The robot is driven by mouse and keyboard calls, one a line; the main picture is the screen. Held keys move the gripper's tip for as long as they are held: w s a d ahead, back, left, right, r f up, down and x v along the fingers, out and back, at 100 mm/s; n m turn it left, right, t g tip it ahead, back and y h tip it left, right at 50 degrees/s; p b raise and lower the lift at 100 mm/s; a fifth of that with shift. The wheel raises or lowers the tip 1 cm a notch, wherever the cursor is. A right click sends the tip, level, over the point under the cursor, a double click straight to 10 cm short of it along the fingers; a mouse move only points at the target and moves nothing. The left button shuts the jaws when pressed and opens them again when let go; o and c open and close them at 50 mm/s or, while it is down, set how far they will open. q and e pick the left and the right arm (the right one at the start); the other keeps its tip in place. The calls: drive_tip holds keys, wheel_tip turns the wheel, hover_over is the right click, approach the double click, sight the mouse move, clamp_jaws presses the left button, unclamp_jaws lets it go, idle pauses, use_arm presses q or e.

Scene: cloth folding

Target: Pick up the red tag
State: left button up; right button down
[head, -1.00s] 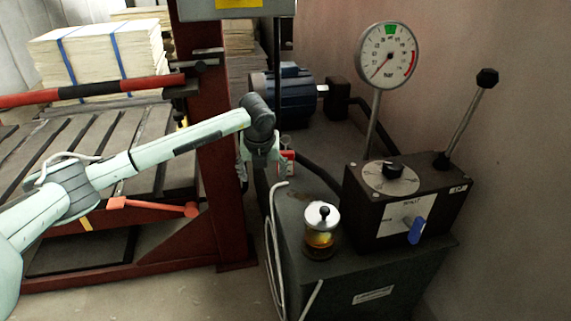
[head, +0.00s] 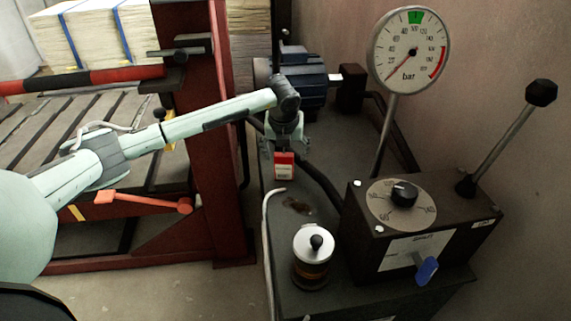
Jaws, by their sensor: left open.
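The red tag (head: 284,167), with a white lower band, shows in the head view just below my left gripper (head: 285,147), above the dark machine cabinet. My left arm reaches in from the left, and the gripper points down with its fingers spread apart. The tag appears between or just behind the fingers. I cannot tell whether they touch it. What the tag hangs from or rests on is hidden by the gripper. My right gripper is not in view.
A pressure gauge (head: 409,50) on a post, a black control box (head: 420,225) with a lever (head: 505,140), and a glass jar with a metal lid (head: 314,255) stand at right. A blue motor (head: 300,80) is behind. A red steel post (head: 215,150) stands left of the gripper.

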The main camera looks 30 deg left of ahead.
sight(284, 161)
use_arm(q)
drive_tip(key=x, duration=0.4)
drive_tip(key=shift+a+f, duration=0.25)
drive_tip(key=shift+f, duration=0.1)
drive_tip(key=shift+w+f, duration=0.15)
drive_tip(key=shift+f, duration=0.05)
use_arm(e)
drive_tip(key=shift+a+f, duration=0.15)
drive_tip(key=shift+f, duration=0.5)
use_arm(q)
drive_tip(key=shift+c, duration=0.4)
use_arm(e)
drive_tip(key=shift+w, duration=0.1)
use_arm(q)
drive_tip(key=c, duration=1.2)
